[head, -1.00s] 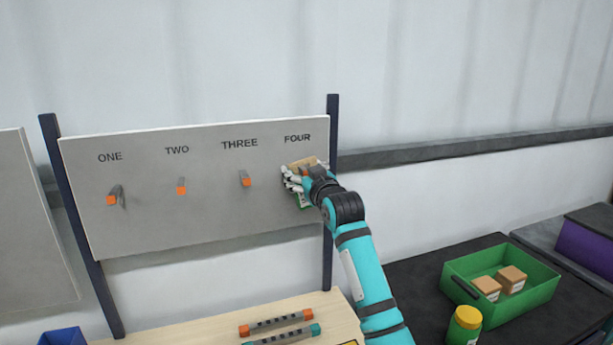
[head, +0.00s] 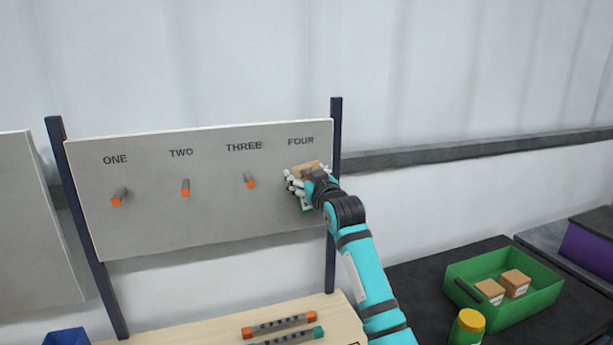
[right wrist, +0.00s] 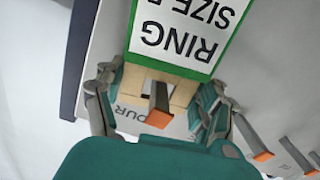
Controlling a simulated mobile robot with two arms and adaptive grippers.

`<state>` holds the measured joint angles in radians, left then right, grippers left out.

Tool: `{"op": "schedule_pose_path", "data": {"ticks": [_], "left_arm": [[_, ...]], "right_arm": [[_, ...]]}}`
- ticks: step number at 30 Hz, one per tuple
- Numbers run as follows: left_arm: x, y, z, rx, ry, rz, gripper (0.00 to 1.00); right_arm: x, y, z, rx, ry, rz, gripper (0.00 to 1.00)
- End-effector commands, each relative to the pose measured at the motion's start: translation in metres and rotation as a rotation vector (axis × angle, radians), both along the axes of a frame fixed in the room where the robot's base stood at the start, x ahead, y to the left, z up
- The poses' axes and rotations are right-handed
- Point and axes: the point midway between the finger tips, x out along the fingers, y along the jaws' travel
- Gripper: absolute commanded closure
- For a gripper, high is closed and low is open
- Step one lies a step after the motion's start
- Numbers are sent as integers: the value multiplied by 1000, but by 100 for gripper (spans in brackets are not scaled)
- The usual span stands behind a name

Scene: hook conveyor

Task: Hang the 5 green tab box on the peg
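The green tab box (right wrist: 185,35) has a white label reading "RING SIZE", a green border and a tan tab. In the head view it (head: 305,206) is mostly hidden by my right gripper (head: 303,182) at the board's FOUR spot. In the right wrist view the fingers of my right gripper (right wrist: 160,92) flank the tan tab and appear shut on it. A grey peg with an orange tip (right wrist: 158,118) shows in front of the tab, apparently through its opening. How far the box sits along the peg is hard to tell. My left gripper is out of view.
The grey board (head: 215,220) also has pegs under ONE (head: 119,196), TWO (head: 186,188) and THREE (head: 250,181). A green bin (head: 535,304) with two tan-topped boxes and a yellow-lidded jar (head: 470,322) stand at right. Handled bars (head: 280,325) lie on the wooden table.

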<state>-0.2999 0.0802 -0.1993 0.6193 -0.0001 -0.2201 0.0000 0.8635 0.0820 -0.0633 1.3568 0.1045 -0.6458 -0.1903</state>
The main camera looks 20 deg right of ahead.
Motion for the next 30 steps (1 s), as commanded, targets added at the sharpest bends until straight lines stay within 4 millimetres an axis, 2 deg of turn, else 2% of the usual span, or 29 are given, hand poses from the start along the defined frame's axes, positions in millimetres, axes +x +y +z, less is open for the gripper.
{"op": "schedule_pose_path", "data": {"ticks": [1, 6, 17, 23, 30], "left_arm": [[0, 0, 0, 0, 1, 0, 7], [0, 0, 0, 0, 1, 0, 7], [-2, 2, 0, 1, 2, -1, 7], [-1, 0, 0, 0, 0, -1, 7], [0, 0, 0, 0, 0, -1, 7]], "right_arm": [[0, 0, 0, 0, 0, 0, 21], [0, 0, 0, 0, 0, 0, 2], [-5, 0, 0, 0, 0, 0, 2], [-33, -2, -1, -2, -1, -1, 2], [-82, -4, -1, -1, 0, -1, 2]]}}
